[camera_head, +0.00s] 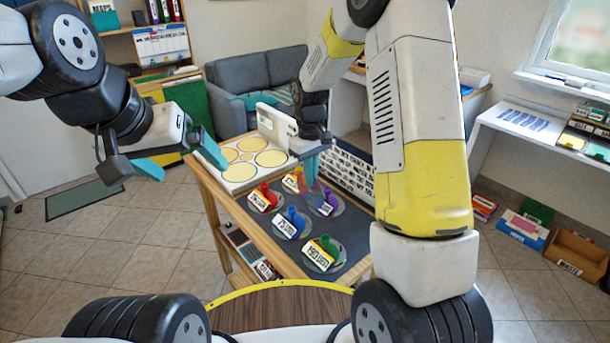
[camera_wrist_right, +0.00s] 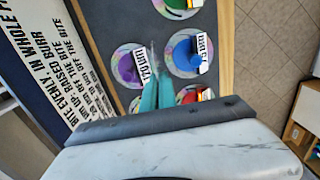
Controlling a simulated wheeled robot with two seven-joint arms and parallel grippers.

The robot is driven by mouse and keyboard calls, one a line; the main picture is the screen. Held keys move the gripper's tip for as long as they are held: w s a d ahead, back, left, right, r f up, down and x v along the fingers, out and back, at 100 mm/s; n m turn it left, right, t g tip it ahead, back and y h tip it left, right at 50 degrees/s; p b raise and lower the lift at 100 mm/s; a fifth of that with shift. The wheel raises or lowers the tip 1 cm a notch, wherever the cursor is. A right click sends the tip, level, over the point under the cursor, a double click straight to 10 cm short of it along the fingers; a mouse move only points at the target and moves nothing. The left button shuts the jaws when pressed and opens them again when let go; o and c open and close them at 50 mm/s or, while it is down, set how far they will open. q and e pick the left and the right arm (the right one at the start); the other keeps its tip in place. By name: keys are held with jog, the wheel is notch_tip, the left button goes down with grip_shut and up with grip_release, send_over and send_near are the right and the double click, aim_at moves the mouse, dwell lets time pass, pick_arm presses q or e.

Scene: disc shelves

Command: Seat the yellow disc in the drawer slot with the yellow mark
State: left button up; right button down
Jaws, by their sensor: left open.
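The yellow disc (camera_head: 291,184), with a yellow-orange grip and white label, lies on the dark mat of the wooden table, partly hidden by my right gripper. My right gripper (camera_head: 309,172) points down beside it. In the right wrist view its teal fingers (camera_wrist_right: 157,88) look close together, and I cannot tell whether they hold anything. The yellow grip is hidden there. A white board (camera_head: 234,184) with several round pale-yellow recesses lies at the table's far left end; I cannot make out a yellow slot mark. My left gripper (camera_head: 180,159) is open and empty left of the board.
Red (camera_head: 264,198), purple (camera_head: 327,200), blue (camera_head: 291,222) and green (camera_head: 324,250) discs lie close around the yellow one. A white panel (camera_head: 276,128) stands behind the board. A lettered panel (camera_head: 346,172) runs along the table's right side.

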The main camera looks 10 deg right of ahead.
aim_at(310, 190)
jog(key=shift+f, duration=1.85)
jog(key=shift+f, duration=0.15)
jog(key=c, duration=1.7)
grip_release()
